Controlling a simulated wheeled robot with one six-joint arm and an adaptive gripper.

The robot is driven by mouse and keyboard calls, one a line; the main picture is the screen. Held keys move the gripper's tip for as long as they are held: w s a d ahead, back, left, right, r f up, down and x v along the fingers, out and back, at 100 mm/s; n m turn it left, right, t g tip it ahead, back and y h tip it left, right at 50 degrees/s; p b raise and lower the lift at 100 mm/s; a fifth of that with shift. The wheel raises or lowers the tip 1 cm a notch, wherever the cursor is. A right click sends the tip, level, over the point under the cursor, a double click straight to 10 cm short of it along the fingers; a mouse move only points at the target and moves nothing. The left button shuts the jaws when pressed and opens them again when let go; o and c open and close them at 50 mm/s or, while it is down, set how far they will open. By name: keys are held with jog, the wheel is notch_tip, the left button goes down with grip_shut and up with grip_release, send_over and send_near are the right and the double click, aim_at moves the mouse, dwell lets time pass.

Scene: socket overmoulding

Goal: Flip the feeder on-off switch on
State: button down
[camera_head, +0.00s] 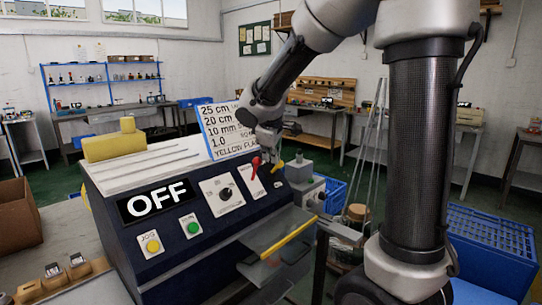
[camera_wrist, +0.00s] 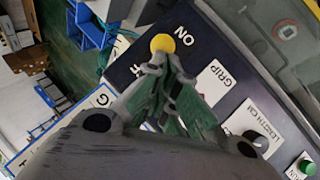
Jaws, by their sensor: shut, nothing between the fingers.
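The feeder (camera_head: 150,215) is a dark blue and white machine, and its display (camera_head: 157,201) reads OFF. Its on-off switch (camera_head: 278,167) has a yellow end and sits at the right end of the sloped panel. In the wrist view the yellow switch end (camera_wrist: 162,43) shows beside the word ON; part of the other word is hidden by my gripper. My gripper (camera_wrist: 158,63) is shut and empty, its tips right at the yellow end. I cannot tell whether they touch it. In the head view my gripper (camera_head: 270,145) is over the panel's right end.
A red grip lever (camera_head: 255,165), a length dial (camera_head: 225,193), a green button (camera_head: 191,226) and a yellow jog button (camera_head: 153,245) share the panel. A white text board (camera_head: 222,130) stands behind. A yellow strip (camera_head: 288,240) lies in front, and blue crates (camera_head: 490,240) stand right.

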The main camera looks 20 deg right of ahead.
jog(key=shift+s+d+f, duration=0.25)
jog(key=shift+s+f, duration=0.05)
jog(key=shift+s, duration=0.2)
jog(key=shift+s+d+f, duration=0.2)
jog(key=shift+s+f, duration=0.1)
jog(key=shift+s, duration=0.2)
jog(key=shift+w, duration=0.15)
dwell(0.8)
jog(key=shift+w+a, duration=0.35)
jog(key=shift+f, duration=0.15)
jog(key=s+a+r, duration=0.1)
jog(key=a+r, duration=0.1)
jog(key=r, duration=0.4)
jog(key=s+a+r, duration=0.1)
jog(key=a+r, duration=0.2)
jog(key=r, duration=0.3)
jog(key=shift+s+r, duration=0.25)
jog(key=shift+s, duration=0.05)
